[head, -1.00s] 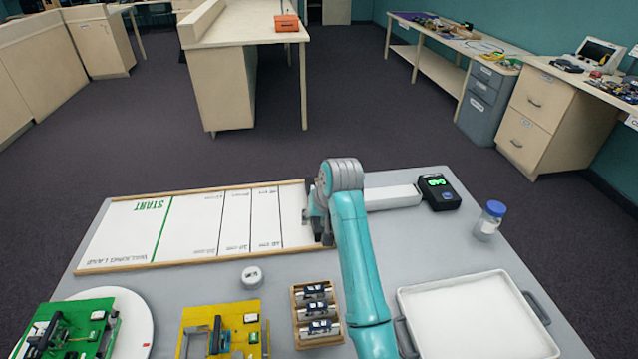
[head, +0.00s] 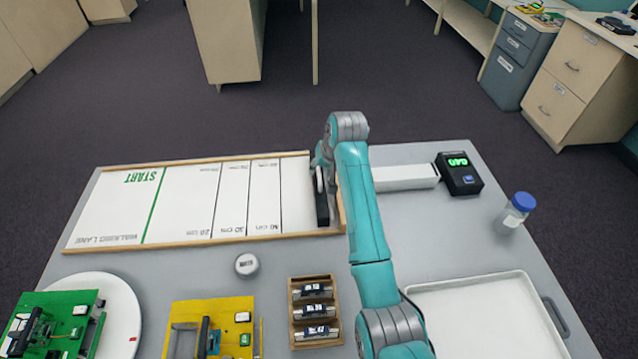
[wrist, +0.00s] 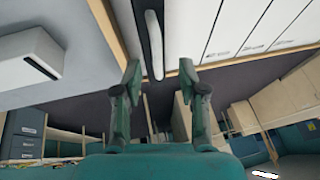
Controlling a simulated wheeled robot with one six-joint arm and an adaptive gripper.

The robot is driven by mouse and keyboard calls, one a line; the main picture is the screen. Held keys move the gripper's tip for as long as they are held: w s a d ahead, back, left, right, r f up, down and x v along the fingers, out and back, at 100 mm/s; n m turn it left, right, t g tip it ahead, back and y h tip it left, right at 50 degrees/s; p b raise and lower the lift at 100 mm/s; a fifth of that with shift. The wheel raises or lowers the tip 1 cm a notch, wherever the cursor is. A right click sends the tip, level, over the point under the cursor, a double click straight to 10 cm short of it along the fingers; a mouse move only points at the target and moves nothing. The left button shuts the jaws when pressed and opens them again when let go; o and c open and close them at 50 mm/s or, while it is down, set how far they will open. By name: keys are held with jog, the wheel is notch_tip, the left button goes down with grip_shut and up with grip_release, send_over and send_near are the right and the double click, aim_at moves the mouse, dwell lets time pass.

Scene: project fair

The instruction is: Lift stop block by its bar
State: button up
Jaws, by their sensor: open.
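The stop block is a long black block (head: 322,211) lying across the right end of the white walking lane (head: 190,205). Its pale rounded bar (head: 319,181) shows above it, partly beside my arm. In the wrist view the black block (wrist: 144,30) and its bar (wrist: 155,45) run toward the gap between my fingers. My gripper (wrist: 160,76) is open and empty, with one finger on each side of the bar's line. The bar's end is near the fingertips; I cannot tell the height gap. In the head view my arm mostly hides the gripper.
A white box-shaped bar (head: 405,178) and a black display unit (head: 460,174) stand right of the lane. A blue-capped bottle (head: 515,211), white tray (head: 480,305), wooden rack (head: 316,312) and small grey weight (head: 247,264) are nearer. Wooden rails edge the lane.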

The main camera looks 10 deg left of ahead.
aim_at(319, 173)
jog(key=shift+w+x, duration=0.15)
jog(key=shift+x, duration=1.2)
jog(key=shift+w+x, duration=0.15)
jog(key=shift+x, duration=1.2)
jog(key=shift+d+r, duration=0.1)
grip_shut()
